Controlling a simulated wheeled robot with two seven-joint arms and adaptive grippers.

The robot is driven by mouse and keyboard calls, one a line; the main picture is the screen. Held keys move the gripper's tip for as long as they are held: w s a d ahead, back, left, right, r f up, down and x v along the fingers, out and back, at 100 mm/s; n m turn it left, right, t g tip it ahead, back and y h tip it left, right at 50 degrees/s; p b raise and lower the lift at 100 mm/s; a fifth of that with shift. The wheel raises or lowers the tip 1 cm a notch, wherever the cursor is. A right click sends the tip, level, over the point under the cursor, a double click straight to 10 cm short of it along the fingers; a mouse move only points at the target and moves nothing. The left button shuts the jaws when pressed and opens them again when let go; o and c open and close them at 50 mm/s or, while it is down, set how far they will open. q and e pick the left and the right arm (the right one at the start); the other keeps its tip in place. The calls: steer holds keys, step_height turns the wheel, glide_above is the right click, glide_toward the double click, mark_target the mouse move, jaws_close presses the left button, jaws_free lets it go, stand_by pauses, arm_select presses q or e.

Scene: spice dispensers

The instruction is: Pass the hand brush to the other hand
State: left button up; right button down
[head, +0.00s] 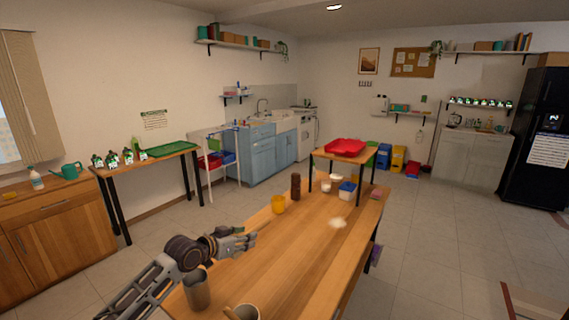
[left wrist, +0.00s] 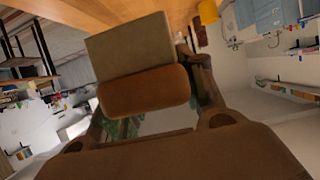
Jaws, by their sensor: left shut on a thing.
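My left gripper (head: 246,238) reaches in from the left over the near part of the wooden table in the head view. In the left wrist view its two fingers close on the hand brush (left wrist: 145,92), which shows a brown body and a grey-olive block (left wrist: 130,48) beyond it. The brush is hard to make out in the head view, where the gripper mostly hides it. My right gripper is not in view.
On the table (head: 275,250) stand a grey metal cup (head: 196,290), a yellow cup (head: 278,204), a brown cylinder (head: 295,187) and a blue-and-white tub (head: 346,190). A cream item (head: 337,222) lies right of them. A red tray (head: 345,147) sits on a raised stand. The table's right front is clear.

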arm_select(q)
steer(key=shift+n+t+y, duration=0.5)
steer(key=shift+n+y, duration=0.1)
steer(key=r, duration=0.3)
steer(key=a+r, duration=0.1)
steer(key=r, duration=0.5)
steer(key=shift+w+a+r, duration=0.35)
steer(key=shift+a, duration=0.05)
step_height(320, 180, up, 6)
steer(key=s+n+y, duration=0.1)
steer(key=s, duration=0.1)
steer(key=s+a+f+n+t+y, duration=0.1)
steer(key=s+a+f+n+y, duration=0.2)
steer(key=s+a, duration=0.1)
steer(key=s+a+f+y+b, duration=0.1)
steer(key=s+f, duration=0.4)
steer(key=f, duration=0.7)
steer(key=s+a+f+n+y+b, duration=0.1)
steer(key=s+f, duration=0.5)
steer(key=f, duration=0.6)
steer(key=shift+a+f+n+t, duration=0.3)
steer(key=shift+a+f, duration=0.05)
steer(key=shift+f, duration=0.05)
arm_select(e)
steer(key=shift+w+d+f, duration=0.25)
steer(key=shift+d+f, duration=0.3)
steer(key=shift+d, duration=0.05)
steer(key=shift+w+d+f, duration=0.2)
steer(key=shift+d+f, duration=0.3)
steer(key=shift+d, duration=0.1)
